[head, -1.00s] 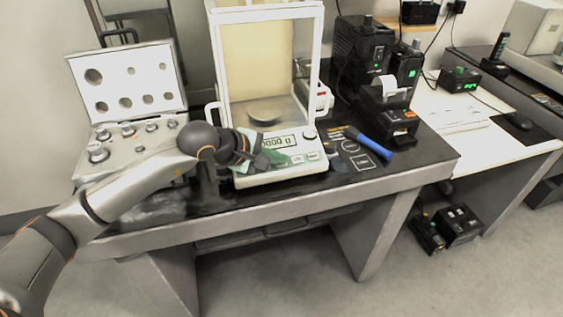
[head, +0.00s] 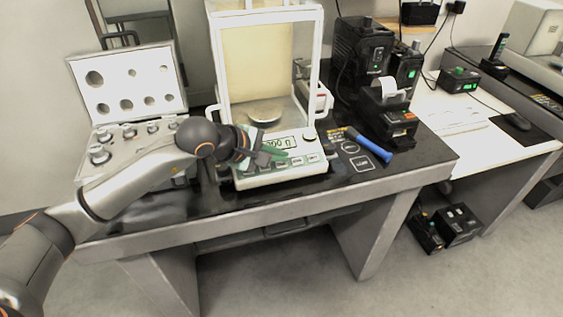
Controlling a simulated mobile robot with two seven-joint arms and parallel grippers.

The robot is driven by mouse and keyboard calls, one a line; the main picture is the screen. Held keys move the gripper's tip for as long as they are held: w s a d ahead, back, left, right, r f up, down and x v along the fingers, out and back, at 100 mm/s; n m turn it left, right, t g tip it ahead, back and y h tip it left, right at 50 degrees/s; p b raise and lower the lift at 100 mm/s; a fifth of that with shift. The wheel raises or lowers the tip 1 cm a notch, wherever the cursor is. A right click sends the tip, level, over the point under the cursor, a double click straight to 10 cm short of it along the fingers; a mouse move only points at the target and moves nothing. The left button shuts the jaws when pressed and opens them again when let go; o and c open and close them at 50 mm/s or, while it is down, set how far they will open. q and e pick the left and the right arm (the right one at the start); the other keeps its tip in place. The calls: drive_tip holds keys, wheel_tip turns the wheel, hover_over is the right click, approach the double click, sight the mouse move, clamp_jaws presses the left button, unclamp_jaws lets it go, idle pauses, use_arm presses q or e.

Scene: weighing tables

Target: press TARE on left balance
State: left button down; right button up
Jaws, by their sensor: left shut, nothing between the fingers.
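The balance (head: 262,70) stands on the dark table, with a clear glass draft shield and a round metal pan (head: 264,113) inside. Its front panel has a display (head: 280,143) with digits, partly hidden by my left gripper, and a row of buttons (head: 298,161) below it. My left gripper (head: 275,158) is shut and empty. Its fingertips are over the front panel, at the left part of the button row. Whether they touch a button I cannot tell. The TARE label is not readable. My right gripper is not in view.
An open case of weights (head: 125,85) stands left of the balance, behind my left arm. A blue-handled tool (head: 371,146) lies to the right, before a small printer (head: 388,112) and black boxes (head: 362,55). A white desk (head: 450,125) stands further right.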

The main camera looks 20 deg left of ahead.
use_arm(q)
drive_tip(key=r, duration=0.1)
drive_tip(key=s+r+p, duration=0.1)
drive_tip(key=r+p, duration=0.1)
drive_tip(key=r, duration=0.1)
drive_tip(key=shift+s+d, duration=0.15)
drive_tip(key=shift+d, duration=0.25)
idle(0.4)
